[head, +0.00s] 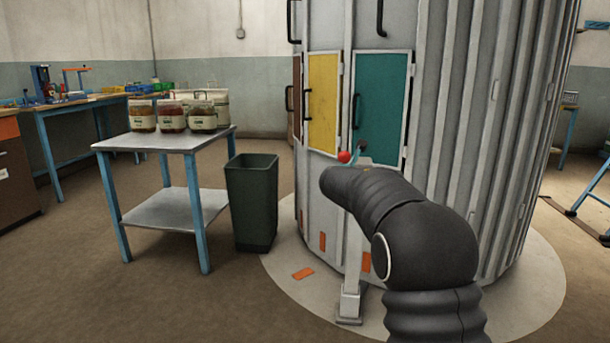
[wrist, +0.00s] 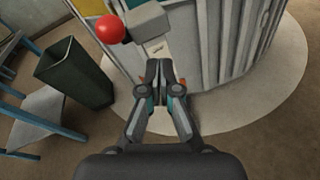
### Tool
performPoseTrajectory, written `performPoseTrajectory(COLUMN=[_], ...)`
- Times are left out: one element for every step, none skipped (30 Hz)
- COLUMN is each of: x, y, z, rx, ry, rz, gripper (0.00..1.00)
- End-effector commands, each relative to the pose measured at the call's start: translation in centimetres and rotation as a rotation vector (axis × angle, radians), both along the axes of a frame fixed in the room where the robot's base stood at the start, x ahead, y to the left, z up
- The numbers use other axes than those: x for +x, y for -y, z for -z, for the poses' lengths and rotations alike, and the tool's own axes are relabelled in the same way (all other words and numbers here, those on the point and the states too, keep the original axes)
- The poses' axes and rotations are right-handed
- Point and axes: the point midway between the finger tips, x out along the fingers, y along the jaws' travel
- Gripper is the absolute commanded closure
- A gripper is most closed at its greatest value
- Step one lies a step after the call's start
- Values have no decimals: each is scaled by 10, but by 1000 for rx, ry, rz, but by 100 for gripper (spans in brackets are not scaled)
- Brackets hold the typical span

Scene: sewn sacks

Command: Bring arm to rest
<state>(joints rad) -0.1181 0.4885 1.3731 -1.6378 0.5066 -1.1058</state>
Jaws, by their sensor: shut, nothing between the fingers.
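My gripper (wrist: 161,70) shows in the wrist view with its two fingers together and nothing between them. It points toward the foot of the grey ribbed cylinder (wrist: 207,48) and the pale round floor pad (wrist: 275,85). In the head view my dark arm reaches up from the lower right toward the cylinder (head: 455,90), and the gripper is hidden behind the arm. A red ball knob (head: 344,157) on a grey post (head: 352,265) stands just beyond the arm's end. The knob also shows in the wrist view (wrist: 110,29), left of and above the fingers, apart from them.
A dark green bin (head: 252,200) stands left of the cylinder. A steel table (head: 165,142) with several lidded jars (head: 172,116) is farther left. The cylinder has yellow (head: 322,102) and teal (head: 381,105) doors. The floor at the front left is clear.

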Motion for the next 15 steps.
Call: performPoseTrajectory(x=[-12, -20, -34, -46, -58, -77, -91, -107, -130, -147, -165, -188, -205, -222, -245], y=[6, 10, 15, 18, 22, 27, 30, 33, 36, 38, 39, 41, 41, 41, 40], z=[23, 32, 44, 52, 60, 68, 74, 80, 87, 92, 97, 102, 105, 109, 113], rx=[122, 201, 306, 386, 462, 566, 643, 719, 818, 891, 962, 1049, 1110, 1168, 1240], ry=[-11, -9, -7, -2, 2, 10, 18, 26, 38, 48, 59, 74, 86, 97, 112], rz=[62, 103, 163, 212, 262, 333, 389, 447, 526, 588, 650, 729, 786, 844, 917], gripper=[100, 100, 100, 100, 100, 100, 100, 100, 100, 100, 100, 100, 100, 100, 100])
